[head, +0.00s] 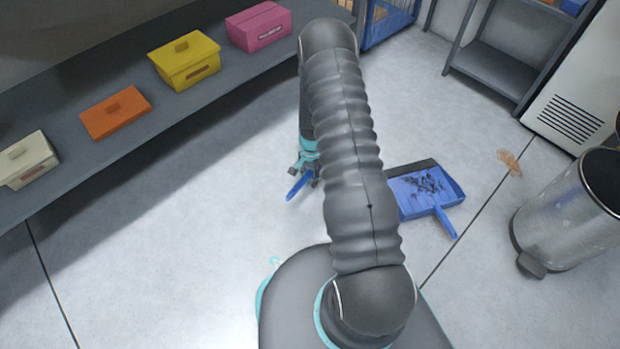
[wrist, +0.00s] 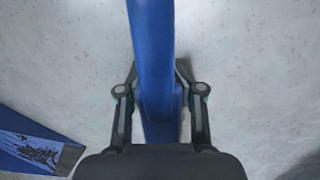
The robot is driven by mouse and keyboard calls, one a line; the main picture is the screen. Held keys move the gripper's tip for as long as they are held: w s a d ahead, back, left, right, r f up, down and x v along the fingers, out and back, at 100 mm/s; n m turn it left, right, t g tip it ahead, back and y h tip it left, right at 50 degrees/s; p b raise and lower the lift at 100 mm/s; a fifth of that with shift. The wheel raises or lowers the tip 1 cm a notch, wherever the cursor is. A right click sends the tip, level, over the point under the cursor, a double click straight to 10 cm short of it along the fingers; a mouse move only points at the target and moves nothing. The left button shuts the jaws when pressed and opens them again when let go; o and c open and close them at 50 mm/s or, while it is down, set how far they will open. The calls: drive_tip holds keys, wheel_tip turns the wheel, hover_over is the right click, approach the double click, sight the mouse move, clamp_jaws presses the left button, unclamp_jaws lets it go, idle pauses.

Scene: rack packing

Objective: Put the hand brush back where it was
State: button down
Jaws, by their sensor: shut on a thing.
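The blue hand brush (wrist: 152,60) is between the fingers of my gripper (wrist: 160,100), which is shut on it. In the head view a short blue piece of the brush (head: 299,186) sticks out below my gripper (head: 305,172). The rest of the brush is hidden by my arm in that view. A blue dustpan (head: 408,202) with dark debris in it lies on the floor right of my arm. The dustpan (wrist: 20,150) also shows at the lower left of the wrist view, apart from the brush. The brush's height above the floor is hard to tell.
A long grey shelf at the left carries a white box (head: 28,160), an orange box (head: 116,112), a yellow box (head: 186,62) and a pink box (head: 260,26). A metal bin (head: 570,215) stands at the right. The floor between the shelf and my arm is clear.

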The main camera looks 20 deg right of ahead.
drive_tip(key=shift+f, duration=0.65)
drive_tip(key=c, duration=0.7)
unclamp_jaws()
drive_tip(key=shift+o, duration=0.2)
drive_tip(key=shift+r, duration=0.1)
drive_tip(key=r, duration=0.4)
drive_tip(key=w+r, duration=0.1)
drive_tip(key=r, duration=0.2)
drive_tip(key=d+r, duration=0.1)
drive_tip(key=r, duration=0.3)
drive_tip(key=shift+w+r, duration=0.35)
drive_tip(key=shift+w, duration=0.05)
